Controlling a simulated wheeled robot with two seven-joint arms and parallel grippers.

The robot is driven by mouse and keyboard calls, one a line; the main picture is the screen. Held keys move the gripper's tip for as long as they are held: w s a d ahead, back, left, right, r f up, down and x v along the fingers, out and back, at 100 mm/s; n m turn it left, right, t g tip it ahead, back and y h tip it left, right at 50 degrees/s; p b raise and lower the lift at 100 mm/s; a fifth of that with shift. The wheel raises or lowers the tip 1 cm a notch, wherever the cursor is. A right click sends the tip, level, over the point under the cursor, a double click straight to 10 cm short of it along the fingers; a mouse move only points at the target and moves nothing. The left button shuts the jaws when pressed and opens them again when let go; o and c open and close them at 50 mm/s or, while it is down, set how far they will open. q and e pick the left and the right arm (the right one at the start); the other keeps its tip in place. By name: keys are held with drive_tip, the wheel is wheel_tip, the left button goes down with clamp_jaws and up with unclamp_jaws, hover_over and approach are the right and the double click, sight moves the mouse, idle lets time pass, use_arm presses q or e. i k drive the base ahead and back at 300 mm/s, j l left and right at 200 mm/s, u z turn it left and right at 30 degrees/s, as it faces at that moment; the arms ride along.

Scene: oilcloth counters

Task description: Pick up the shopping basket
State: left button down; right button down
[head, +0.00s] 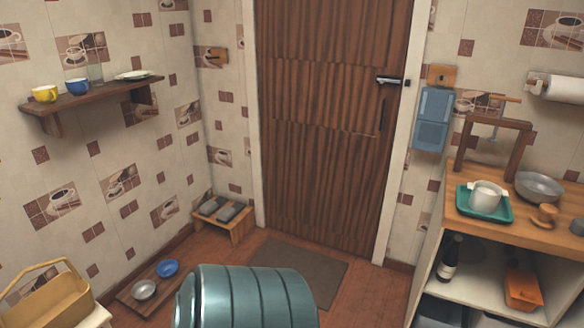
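A tan shopping basket (47,294) with a tall arched handle stands at the lower left of the head view. It rests on a pale surface (98,317), of which only a corner shows. The basket's left side and bottom are cut off by the picture edge. Neither my left nor my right gripper is in view.
A large teal ribbed rounded form (245,298) fills the bottom centre; I cannot tell what it is. A low board with two bowls (168,268) lies on the floor right of the basket. A wooden counter (520,235) stands at right. A doormat (295,268) lies before the door.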

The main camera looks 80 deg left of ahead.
sight(68, 299)
drive_tip(key=u, duration=4.15)
drive_tip(key=i+l, duration=0.15)
drive_tip(key=l, duration=0.2)
drive_tip(key=i+l, duration=0.15)
drive_tip(key=l, duration=0.2)
drive_tip(key=i+l, duration=0.15)
drive_tip(key=l, duration=0.2)
drive_tip(key=i+l+u, duration=0.1)
drive_tip(key=l, duration=0.25)
drive_tip(key=i+l, duration=0.2)
drive_tip(key=l, duration=0.15)
drive_tip(key=i+l, duration=0.1)
drive_tip(key=l, duration=0.25)
